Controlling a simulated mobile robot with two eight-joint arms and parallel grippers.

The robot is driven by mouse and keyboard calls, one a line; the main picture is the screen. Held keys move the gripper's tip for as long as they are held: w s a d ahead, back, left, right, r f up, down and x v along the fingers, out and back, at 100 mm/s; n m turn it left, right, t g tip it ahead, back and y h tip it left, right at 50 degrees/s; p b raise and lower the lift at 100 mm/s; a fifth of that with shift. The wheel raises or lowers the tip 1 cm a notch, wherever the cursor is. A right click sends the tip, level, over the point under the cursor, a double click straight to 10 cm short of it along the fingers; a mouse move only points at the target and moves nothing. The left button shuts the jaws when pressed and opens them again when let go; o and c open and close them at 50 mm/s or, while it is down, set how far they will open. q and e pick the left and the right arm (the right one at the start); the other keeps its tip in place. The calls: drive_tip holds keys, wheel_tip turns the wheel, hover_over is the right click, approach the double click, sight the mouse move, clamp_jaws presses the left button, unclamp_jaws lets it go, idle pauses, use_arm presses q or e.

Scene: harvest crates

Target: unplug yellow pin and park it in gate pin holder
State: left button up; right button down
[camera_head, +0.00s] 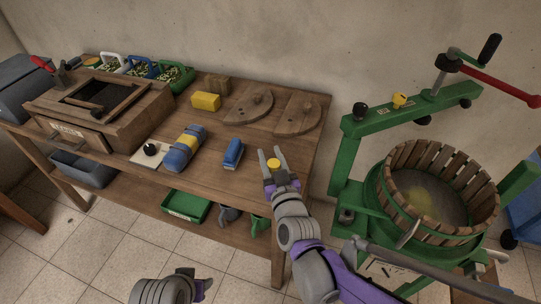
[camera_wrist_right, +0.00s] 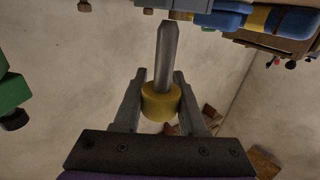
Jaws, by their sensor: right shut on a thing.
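My right gripper (camera_head: 273,159) is shut on a pin with a yellow head (camera_head: 273,164), held in the air in front of the workbench's right end. In the right wrist view the yellow head (camera_wrist_right: 160,101) sits between the two fingers and its grey metal shaft (camera_wrist_right: 166,55) points away from the gripper, free of any hole. A second yellow knob (camera_head: 400,100) stands on the green press beam (camera_head: 420,108). I cannot tell which part is the gate pin holder.
The wooden bench (camera_head: 215,165) carries a blue block (camera_head: 233,152), a blue and yellow roll (camera_head: 185,148), a yellow block (camera_head: 206,101), wooden discs (camera_head: 297,118) and a white plate with a black knob (camera_head: 150,149). The slatted press basket (camera_head: 478,212) stands at right.

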drive_tip(key=shift+f+b, duration=0.8)
drive_tip(key=shift+f, duration=0.5)
drive_tip(key=shift+c, duration=1.9)
unclamp_jaws()
drive_tip(key=p+v, duration=0.1)
drive_tip(key=v, duration=0.9)
drive_tip(key=shift+r, duration=0.15)
drive_tip(key=shift+s+d, duration=0.1)
drive_tip(key=shift+s, duration=0.3)
